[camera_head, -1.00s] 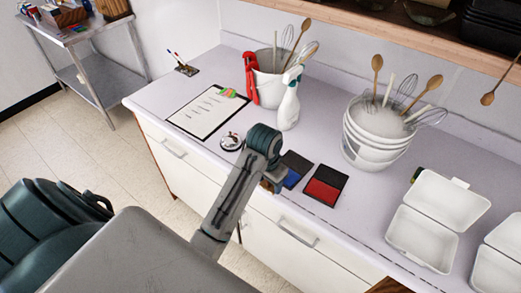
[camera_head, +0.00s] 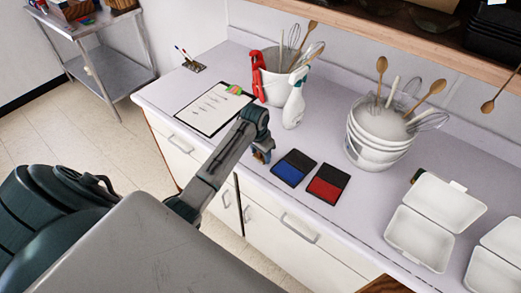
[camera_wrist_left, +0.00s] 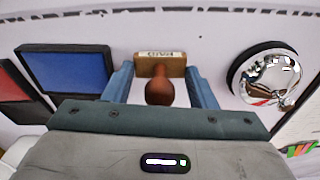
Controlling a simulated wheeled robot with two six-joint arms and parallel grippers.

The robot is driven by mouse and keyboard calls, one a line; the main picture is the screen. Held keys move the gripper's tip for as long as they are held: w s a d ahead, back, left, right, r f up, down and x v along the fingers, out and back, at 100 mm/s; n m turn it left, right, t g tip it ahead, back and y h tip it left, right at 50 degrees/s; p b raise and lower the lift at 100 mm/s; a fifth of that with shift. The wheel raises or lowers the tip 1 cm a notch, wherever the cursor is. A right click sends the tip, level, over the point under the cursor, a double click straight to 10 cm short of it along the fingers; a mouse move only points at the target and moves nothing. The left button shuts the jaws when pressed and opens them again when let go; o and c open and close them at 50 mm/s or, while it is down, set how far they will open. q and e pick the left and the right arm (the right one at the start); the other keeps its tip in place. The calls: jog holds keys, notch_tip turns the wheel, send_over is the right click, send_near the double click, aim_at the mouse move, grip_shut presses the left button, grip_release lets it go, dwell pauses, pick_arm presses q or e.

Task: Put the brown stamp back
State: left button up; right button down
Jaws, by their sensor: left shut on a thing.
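The brown stamp (camera_wrist_left: 160,91) has a round brown wooden handle and a flat wooden block with a white label. It shows in the left wrist view between the two blue fingers of my left gripper (camera_wrist_left: 160,85), which is shut on it. In the head view my left gripper (camera_head: 262,155) is over the counter's front part, left of the blue ink pad (camera_head: 294,168); the arm and fingers mostly hide the stamp there. The red ink pad (camera_head: 327,184) lies right of the blue one. My right gripper is not in view.
A silver call bell (camera_wrist_left: 268,78) stands right of the gripper in the wrist view. A clipboard (camera_head: 212,110), a spray bottle (camera_head: 294,101), a white bucket of utensils (camera_head: 374,138) and open white foam boxes (camera_head: 437,222) are on the counter (camera_head: 350,225).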

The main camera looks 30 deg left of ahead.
pick_arm(q)
jog(key=shift+f, duration=0.15)
jog(key=o, duration=0.8)
jog(key=shift+f, duration=0.15)
jog(key=shift+r+b, duration=0.3)
jog(key=shift+r, duration=0.05)
jog(key=r+b, duration=0.1)
jog(key=r, duration=0.1)
jog(key=r+b, duration=0.1)
jog(key=r, duration=0.2)
jog(key=s+r+b, duration=0.1)
jog(key=r, duration=0.2)
jog(key=shift+a, duration=0.1)
jog(key=r, duration=0.3)
jog(key=shift+s+p, duration=0.2)
jog(key=shift+p, duration=0.1)
jog(key=shift+s+r, duration=0.1)
jog(key=shift+r, duration=0.2)
